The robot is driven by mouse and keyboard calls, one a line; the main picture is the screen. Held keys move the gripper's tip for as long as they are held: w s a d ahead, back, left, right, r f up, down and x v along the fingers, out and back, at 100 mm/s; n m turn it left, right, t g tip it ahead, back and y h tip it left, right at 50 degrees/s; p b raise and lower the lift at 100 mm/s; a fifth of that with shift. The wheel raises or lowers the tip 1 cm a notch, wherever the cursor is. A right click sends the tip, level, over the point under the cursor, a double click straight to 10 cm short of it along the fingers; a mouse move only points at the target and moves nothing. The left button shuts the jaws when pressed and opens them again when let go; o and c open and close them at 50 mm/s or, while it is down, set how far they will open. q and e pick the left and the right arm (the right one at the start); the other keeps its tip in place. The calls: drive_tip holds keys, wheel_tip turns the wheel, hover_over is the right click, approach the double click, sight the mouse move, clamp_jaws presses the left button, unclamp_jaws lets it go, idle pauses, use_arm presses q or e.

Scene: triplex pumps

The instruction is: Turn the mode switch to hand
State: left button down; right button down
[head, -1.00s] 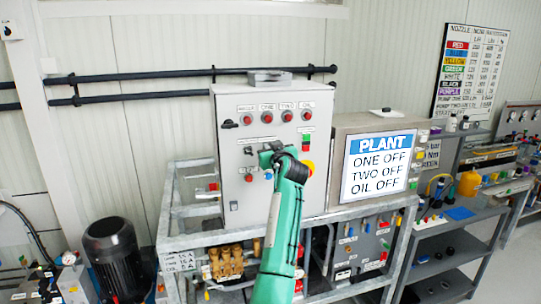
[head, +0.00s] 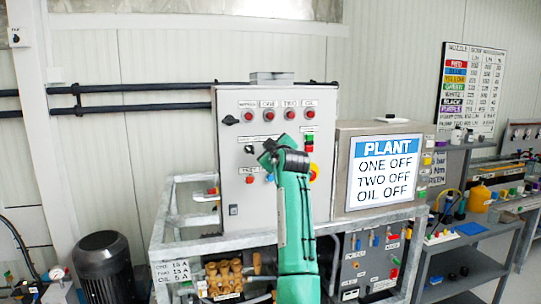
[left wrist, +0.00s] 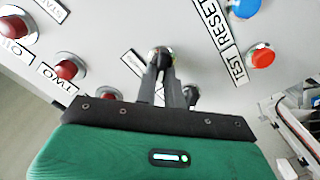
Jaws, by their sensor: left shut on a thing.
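The grey control panel (head: 239,205) stands in the middle of the head view, with red lamps along its top. My left gripper (head: 266,153) reaches up to the panel's middle and covers what is behind it. In the left wrist view, my left gripper (left wrist: 164,78) has its narrow fingers shut on a small switch knob (left wrist: 162,54) on the panel face. The label beside the knob is mostly too small to read, so I cannot tell the switch position. A second black knob (left wrist: 191,94) sits close beside the fingers. My right gripper is not in view.
A blue button (left wrist: 244,7) marked RESET and a red button (left wrist: 261,56) marked TEST are near the fingers in the left wrist view. The PLANT screen (head: 382,172) reads ONE OFF, TWO OFF, OIL OFF. A metal frame (head: 190,246) surrounds the panel's lower part.

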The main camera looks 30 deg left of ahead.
use_arm(q)
drive_tip(key=shift+n, duration=0.3)
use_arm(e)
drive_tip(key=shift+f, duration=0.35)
use_arm(q)
drive_tip(key=c, duration=1.5)
unclamp_jaws()
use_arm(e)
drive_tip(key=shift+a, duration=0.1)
use_arm(q)
drive_tip(key=shift+s+d, duration=0.1)
